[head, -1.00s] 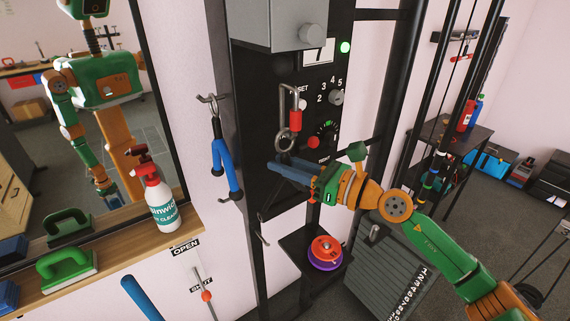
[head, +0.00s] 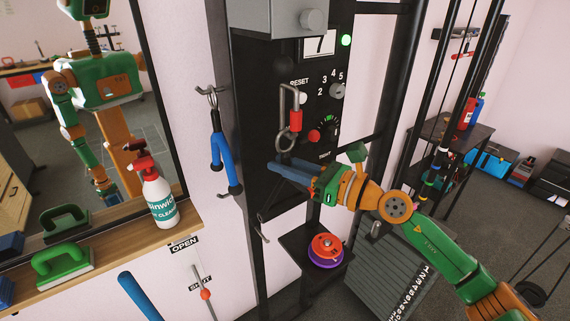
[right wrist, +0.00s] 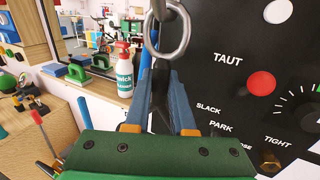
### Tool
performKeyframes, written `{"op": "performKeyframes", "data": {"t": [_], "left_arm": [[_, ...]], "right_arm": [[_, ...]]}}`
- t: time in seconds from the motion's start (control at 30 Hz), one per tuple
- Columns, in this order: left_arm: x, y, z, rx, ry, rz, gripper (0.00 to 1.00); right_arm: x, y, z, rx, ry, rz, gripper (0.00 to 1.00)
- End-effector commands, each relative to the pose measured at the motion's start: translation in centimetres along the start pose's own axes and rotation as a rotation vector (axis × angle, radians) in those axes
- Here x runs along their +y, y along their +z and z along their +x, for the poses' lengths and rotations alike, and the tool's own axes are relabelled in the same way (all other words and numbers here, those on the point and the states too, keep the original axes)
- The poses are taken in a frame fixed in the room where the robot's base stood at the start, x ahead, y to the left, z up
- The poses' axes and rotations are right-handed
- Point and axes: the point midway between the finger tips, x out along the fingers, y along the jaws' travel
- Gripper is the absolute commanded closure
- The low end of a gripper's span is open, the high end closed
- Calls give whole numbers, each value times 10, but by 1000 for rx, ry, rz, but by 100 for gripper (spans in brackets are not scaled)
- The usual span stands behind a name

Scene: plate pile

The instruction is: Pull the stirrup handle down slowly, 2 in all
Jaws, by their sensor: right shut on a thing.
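The stirrup handle (head: 262,208) is a dark triangular frame that hangs under a metal ring (head: 285,140) and a clip with a red sleeve, in front of the black machine panel. My right gripper (head: 278,170) is shut on it just below the ring. In the right wrist view my fingers (right wrist: 162,105) stand on both sides of a dark part of the handle (right wrist: 159,98), with the ring (right wrist: 168,38) above it. Much of the handle is hidden by my gripper. My left gripper is not in view.
The panel has a red button (head: 314,135), dials and a lit green lamp (head: 346,40). A blue two-legged attachment (head: 222,160) hangs on a hook to the left. A spray bottle (head: 159,200) and green-handled blocks stand on the wooden shelf (head: 115,252). Red and purple discs (head: 325,250) lie below.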

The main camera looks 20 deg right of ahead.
Motion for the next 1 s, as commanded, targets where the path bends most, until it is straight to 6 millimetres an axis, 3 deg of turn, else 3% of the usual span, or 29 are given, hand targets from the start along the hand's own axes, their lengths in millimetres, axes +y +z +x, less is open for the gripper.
{"op": "performKeyframes", "data": {"t": [0.03,0.33,0.6,0.87,1.0], "left_arm": [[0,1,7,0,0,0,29],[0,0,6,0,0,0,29],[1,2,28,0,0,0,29],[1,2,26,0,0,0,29],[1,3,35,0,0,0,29]], "right_arm": [[1,-10,0,7,2,1,100],[1,-10,0,9,3,2,100],[1,-34,0,10,3,2,100],[1,-32,0,10,3,3,100],[1,-41,0,10,4,3,100]]}}
